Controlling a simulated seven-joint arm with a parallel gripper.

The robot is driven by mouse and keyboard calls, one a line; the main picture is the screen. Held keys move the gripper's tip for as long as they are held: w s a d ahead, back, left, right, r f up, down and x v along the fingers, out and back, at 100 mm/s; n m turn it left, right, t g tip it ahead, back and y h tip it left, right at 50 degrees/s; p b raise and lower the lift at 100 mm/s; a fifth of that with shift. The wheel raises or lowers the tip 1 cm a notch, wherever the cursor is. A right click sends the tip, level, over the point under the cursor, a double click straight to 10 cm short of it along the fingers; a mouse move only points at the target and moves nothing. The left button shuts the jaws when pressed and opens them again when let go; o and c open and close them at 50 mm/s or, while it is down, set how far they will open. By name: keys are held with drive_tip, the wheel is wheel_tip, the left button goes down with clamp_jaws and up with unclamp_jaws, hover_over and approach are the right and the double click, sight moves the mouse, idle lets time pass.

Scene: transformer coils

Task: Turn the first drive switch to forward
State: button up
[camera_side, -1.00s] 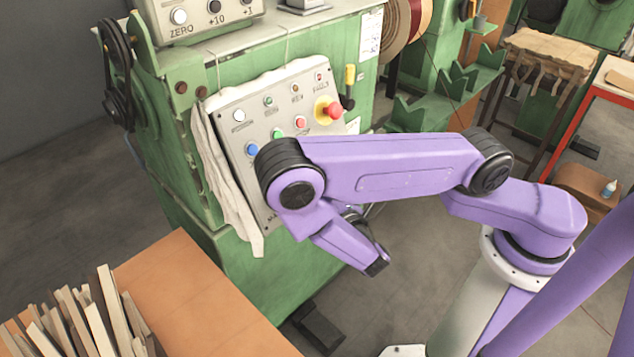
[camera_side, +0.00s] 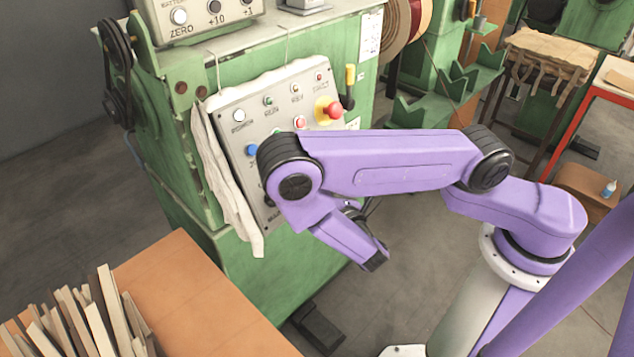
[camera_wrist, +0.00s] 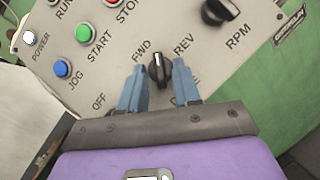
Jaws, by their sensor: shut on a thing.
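The drive switch (camera_wrist: 158,70) is a black knob on the grey control panel, with OFF, FWD and REV labels around it. In the wrist view its pale pointer mark faces up the picture, roughly between FWD and REV. A further label is partly hidden by a finger. My gripper (camera_wrist: 159,82) has its two blue-grey fingers on either side of the knob and is shut on it. In the side view the switch and fingertips are hidden behind my purple arm.
The control panel (camera_side: 250,170) also carries a blue JOG button (camera_wrist: 61,68), a green START button (camera_wrist: 82,33), an RPM knob (camera_wrist: 219,10) and a red emergency stop (camera_side: 333,109). A white cloth (camera_side: 222,180) hangs at its left. An orange-brown table (camera_side: 190,290) stands in front.

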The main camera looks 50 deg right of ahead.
drive_tip(key=shift+d+f+n+t+y, duration=0.1)
drive_tip(key=shift+n+t+y, duration=0.25)
drive_tip(key=shift+n+y, duration=0.95)
drive_tip(key=shift+d+n+t+y, duration=0.15)
drive_tip(key=shift+n+t+y, duration=0.25)
drive_tip(key=shift+n, duration=1.7)
drive_tip(key=shift+d+f+n+t+y, duration=0.1)
drive_tip(key=shift+n+t+y, duration=0.15)
drive_tip(key=shift+n+y, duration=1.1)
drive_tip(key=shift+r+n+h, duration=0.1)
drive_tip(key=shift+n+h, duration=0.25)
drive_tip(key=shift+n, duration=0.2)
drive_tip(key=o, duration=0.7)
drive_tip(key=shift+c, duration=0.2)
drive_tip(key=shift+s, duration=0.1)
drive_tip(key=s, duration=0.7)
drive_tip(key=shift+s+f, duration=0.15)
drive_tip(key=shift+f, duration=0.3)
